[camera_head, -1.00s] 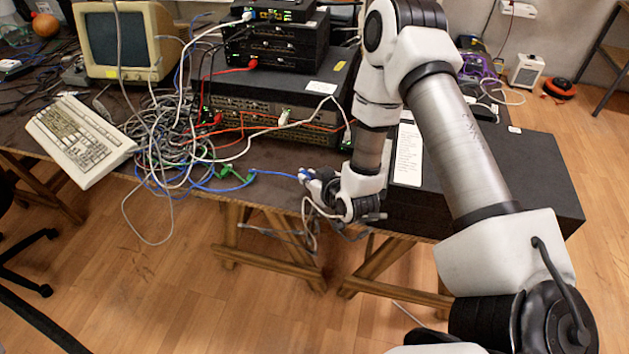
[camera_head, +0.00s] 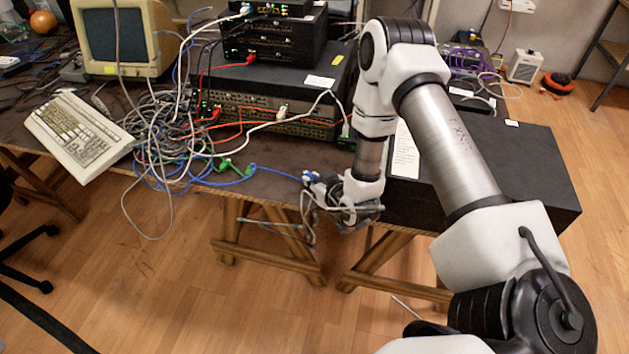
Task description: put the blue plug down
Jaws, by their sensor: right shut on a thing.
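The blue plug (camera_head: 308,177) is at the end of a blue cable (camera_head: 275,168) that runs left across the table to green connectors. My right gripper (camera_head: 318,186) is shut on the plug at the front edge of the table (camera_head: 232,188). The wrist hides part of the fingers, and I cannot tell whether the plug touches the tabletop. My left gripper is out of view.
A tangle of cables (camera_head: 165,130) lies left of the plug. Stacked network devices (camera_head: 275,92) stand behind, with a black box (camera_head: 500,165) to the right. A keyboard (camera_head: 78,135) and a monitor (camera_head: 118,38) are at the left. A small bare strip of table shows near the gripper.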

